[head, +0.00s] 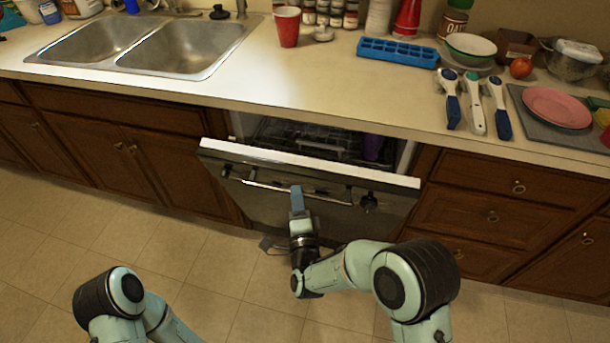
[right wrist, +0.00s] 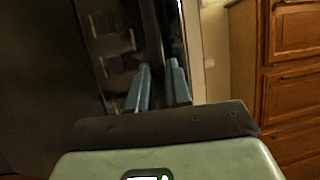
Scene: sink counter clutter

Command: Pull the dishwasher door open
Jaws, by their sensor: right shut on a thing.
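The dishwasher door (head: 255,204) is dark with a pale top edge and is tilted partly open below the counter. A long bar handle (head: 265,186) runs across its upper front. My right gripper (head: 297,192) is at the middle of this handle and is shut on it. In the right wrist view the two blue-grey fingers (right wrist: 160,88) point at the dark door front; the grip itself is hard to make out there. Inside the dishwasher, a rack (head: 300,138) and a purple item (head: 373,147) show through the gap. My left gripper is out of view; only part of that arm shows at the lower left.
Wooden drawers (head: 480,213) stand right of the dishwasher and cabinets (head: 120,150) left of it. The counter (head: 300,85) above holds a sink (head: 150,45), a red cup (head: 287,27), a blue ice tray (head: 398,52) and other clutter. The tiled floor (head: 240,280) before the door is clear except for my arms.

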